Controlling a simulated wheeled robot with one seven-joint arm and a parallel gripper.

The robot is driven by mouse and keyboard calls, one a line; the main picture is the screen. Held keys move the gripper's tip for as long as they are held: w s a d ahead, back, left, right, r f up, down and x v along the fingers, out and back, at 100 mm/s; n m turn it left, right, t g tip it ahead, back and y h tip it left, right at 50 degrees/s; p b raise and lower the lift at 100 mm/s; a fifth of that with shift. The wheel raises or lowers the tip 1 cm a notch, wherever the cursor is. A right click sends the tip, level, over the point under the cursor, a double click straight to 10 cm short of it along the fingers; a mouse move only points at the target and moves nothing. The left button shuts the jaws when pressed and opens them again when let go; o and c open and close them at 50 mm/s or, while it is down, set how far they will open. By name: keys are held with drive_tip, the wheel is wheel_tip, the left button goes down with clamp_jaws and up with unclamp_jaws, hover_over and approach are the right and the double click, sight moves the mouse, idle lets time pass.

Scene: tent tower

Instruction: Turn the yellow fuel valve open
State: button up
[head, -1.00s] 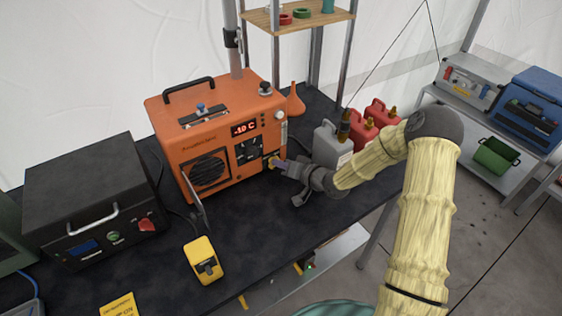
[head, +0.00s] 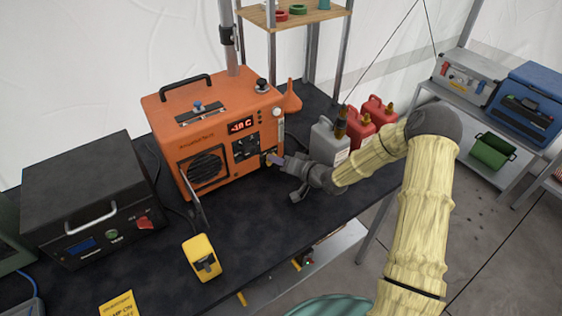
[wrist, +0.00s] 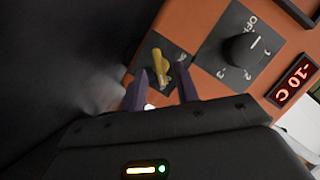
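The yellow fuel valve (wrist: 160,66) is a small lever on a dark plate on the front of the orange heater (head: 212,130). In the head view the valve (head: 268,158) is small, low at the heater's right front, partly hidden by my gripper. My gripper (wrist: 161,86) points at the valve. In the wrist view its two dark fingers are spread, with the valve just beyond and between the tips. I cannot tell whether they touch it. In the head view my gripper (head: 276,160) is right at the heater's front face.
A black dial (wrist: 245,49) and a red "-10 C" display (wrist: 293,80) sit beside the valve. A grey can (head: 328,143) and red cans (head: 360,130) stand behind my arm. A black box (head: 95,195) and a yellow device (head: 202,257) are left and front.

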drive_tip(key=shift+d, duration=0.1)
drive_tip(key=b+v, duration=0.1)
drive_tip(key=v, duration=1.6)
drive_tip(key=shift+s, duration=0.2)
drive_tip(key=s+d+r+g+h+p, duration=0.1)
drive_tip(key=s+r+g+h+p, duration=0.1)
drive_tip(key=s+r+h, duration=0.3)
drive_tip(key=s+d+r+g+h+p, duration=0.2)
drive_tip(key=s+r+g+h, duration=0.2)
drive_tip(key=s, duration=0.8)
drive_tip(key=r+h, duration=0.1)
drive_tip(key=h, duration=0.1)
drive_tip(key=shift+d+r+g+h+p, duration=0.2)
drive_tip(key=shift+r+g+h+p, duration=0.1)
drive_tip(key=shift+g, duration=0.1)
